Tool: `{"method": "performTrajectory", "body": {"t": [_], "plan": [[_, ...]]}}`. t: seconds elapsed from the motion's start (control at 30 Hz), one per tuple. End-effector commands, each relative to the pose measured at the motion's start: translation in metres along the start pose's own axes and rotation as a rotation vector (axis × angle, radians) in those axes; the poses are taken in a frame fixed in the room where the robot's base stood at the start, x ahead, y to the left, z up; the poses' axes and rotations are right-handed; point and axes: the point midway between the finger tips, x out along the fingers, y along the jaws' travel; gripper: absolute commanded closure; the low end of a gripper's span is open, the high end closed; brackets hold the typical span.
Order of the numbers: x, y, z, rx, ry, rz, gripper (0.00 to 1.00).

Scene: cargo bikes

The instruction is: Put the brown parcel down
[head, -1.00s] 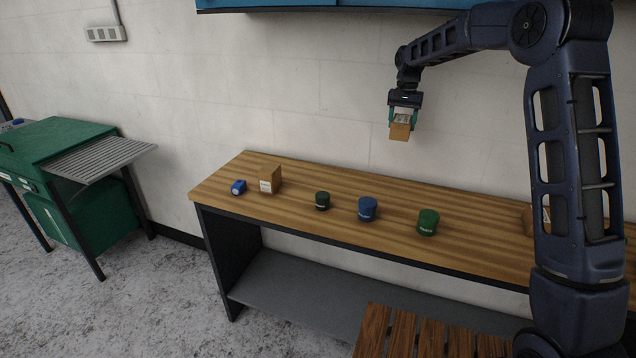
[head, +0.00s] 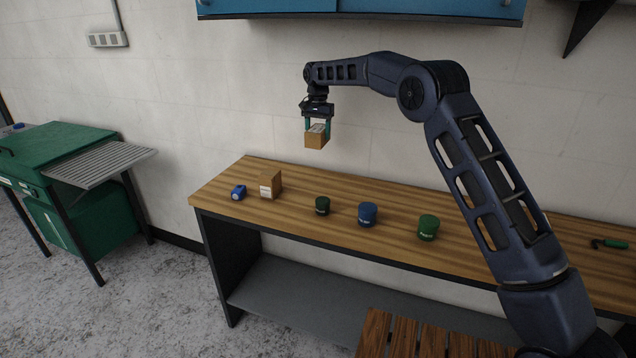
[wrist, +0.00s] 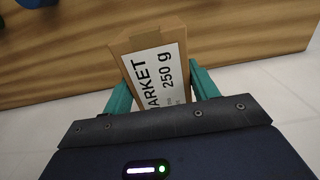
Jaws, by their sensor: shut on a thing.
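The brown parcel (head: 316,139) is held up in the air above the back of the wooden workbench (head: 290,214). My gripper (head: 317,124) is shut on it, with one green finger on each side. In the wrist view the parcel (wrist: 122,46) sits between the two fingers (wrist: 160,88), its white label reading "MARKET 250 g" facing the camera. The parcel is clear of the bench top. A second brown box (head: 271,184) with a white label stands on the left part of the bench.
A small blue object (head: 239,192) lies left of the standing box. A dark green tin (head: 322,205), a blue tin (head: 367,214) and a green tin (head: 428,227) stand along the bench. A green-handled tool (head: 610,244) lies at right. Blue cabinets (head: 420,8) hang above.

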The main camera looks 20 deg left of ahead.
Motion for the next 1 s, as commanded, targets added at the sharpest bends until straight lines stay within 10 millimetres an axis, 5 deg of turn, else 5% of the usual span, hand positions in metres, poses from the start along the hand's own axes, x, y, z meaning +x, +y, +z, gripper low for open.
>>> {"method": "performTrajectory", "body": {"t": [0.5,1.0], "plan": [[0.108,0.001,0.000,0.000,-0.002,0.002,0.71],[0.154,0.001,0.000,0.000,-0.001,0.002,0.71]]}}
